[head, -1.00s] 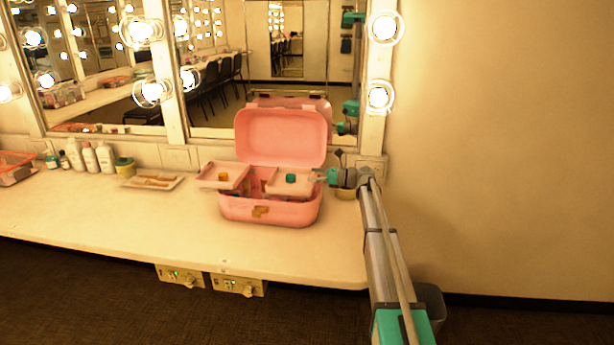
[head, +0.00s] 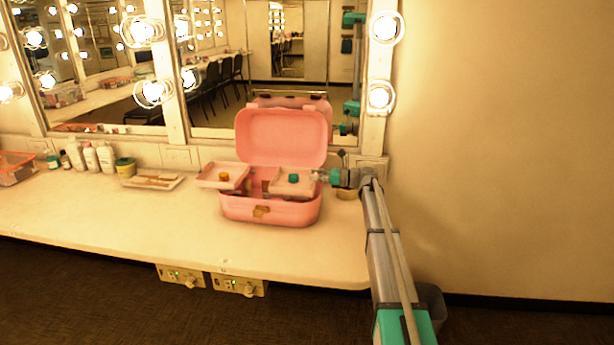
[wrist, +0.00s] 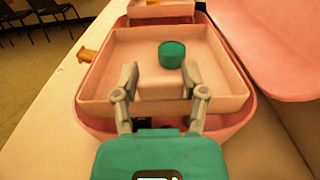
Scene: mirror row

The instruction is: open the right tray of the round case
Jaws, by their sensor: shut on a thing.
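The pink round-cornered case (head: 270,211) stands on the counter with its lid (head: 281,138) up. My gripper (head: 318,175) is at the right tray's outer end. In the wrist view my gripper (wrist: 160,80) is shut on that end of the right tray (wrist: 140,52); the exact contact is hard to see.
A shallow dish (head: 153,182) and several bottles (head: 90,156) stand on the counter left of the case. The mirror (head: 220,110) with bulbs is behind. The counter front (head: 180,232) is clear.

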